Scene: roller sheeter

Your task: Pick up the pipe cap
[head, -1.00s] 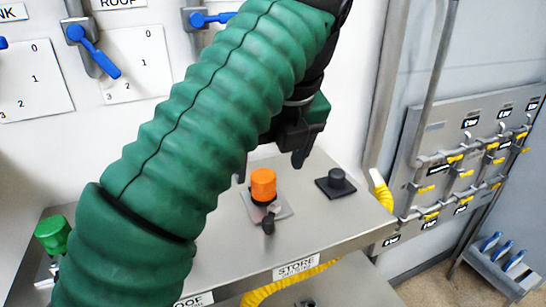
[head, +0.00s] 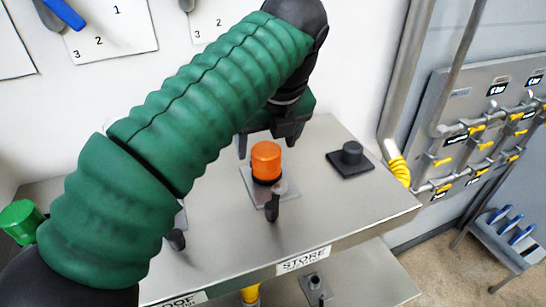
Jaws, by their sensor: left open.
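An orange cap (head: 266,160) stands upright on a fitting with a square metal plate on the steel bench, above the STORE label. A dark lever handle (head: 272,205) sticks out in front of it. My left gripper (head: 266,145) is open, just behind and above the orange cap, with one finger to its left and one toward its right. It holds nothing, and I cannot tell whether it touches the cap. A green cap (head: 20,222) is at the far left, partly hidden by my arm. My right gripper is not in view.
A black knob on a square base (head: 351,158) stands right of the orange cap. The steel bench (head: 345,212) is clear around it. A wall panel with yellow-handled valves (head: 460,140) is further right.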

